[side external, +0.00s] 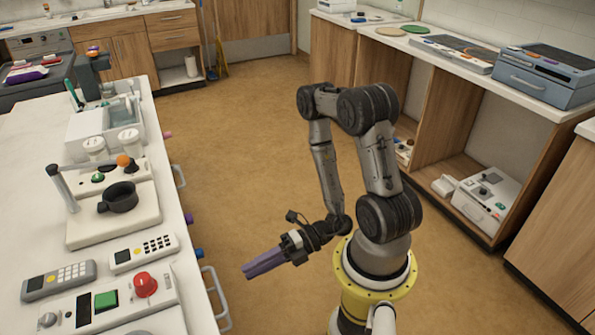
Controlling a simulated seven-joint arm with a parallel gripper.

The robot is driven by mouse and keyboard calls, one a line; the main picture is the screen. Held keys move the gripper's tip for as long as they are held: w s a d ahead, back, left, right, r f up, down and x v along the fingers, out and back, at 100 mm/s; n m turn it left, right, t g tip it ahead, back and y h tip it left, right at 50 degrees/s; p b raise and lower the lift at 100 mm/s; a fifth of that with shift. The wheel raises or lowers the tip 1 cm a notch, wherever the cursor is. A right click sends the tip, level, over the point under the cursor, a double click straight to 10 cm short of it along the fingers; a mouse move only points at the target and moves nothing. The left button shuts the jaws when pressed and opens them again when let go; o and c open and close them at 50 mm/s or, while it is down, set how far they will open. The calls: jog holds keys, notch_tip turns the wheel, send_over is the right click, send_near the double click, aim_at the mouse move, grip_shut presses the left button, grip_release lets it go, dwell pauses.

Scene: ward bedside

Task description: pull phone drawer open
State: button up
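My gripper (250,271) hangs over the floor between the arm and the left counter, with its purple fingers pointing left toward the counter. The fingers look close together, but from this angle I cannot tell if they are open or shut. A light metal pull handle (217,297) sticks out from the counter's side, left of and below the fingers and apart from them. The drawer front it belongs to is mostly hidden by the counter edge. Two phone-like keypad handsets, a grey one (58,280) and a white one (143,252), lie on the counter top.
The left counter (30,160) also bears a control box with a red knob (145,285) and a stand with a black pot (119,196). Another handle (179,176) is farther along. Open brown floor (250,150) lies between counter and arm. Wooden cabinets stand at right.

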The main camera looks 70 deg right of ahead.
jog(key=shift+f+v, duration=0.45)
jog(key=shift+v, duration=1.6)
jog(key=a+r+n+g, duration=0.3)
jog(key=r+n+g, duration=0.2)
jog(key=r+n, duration=0.55)
jog(key=a+r+n+g, duration=0.3)
jog(key=r+n+g, duration=0.3)
jog(key=n, duration=0.7)
jog(key=s+d+r+n+t+h, duration=0.2)
jog(key=r+n, duration=0.4)
jog(key=n, duration=0.3)
jog(key=s+d+r+n+t+h, duration=0.3)
jog(key=s+r+n+h, duration=0.1)
jog(key=n+h, duration=0.3)
jog(key=shift+s+d+r+n+h, duration=0.3)
jog(key=shift+r+n, duration=0.6)
jog(key=shift+n, duration=0.25)
jog(key=shift+w, duration=0.1)
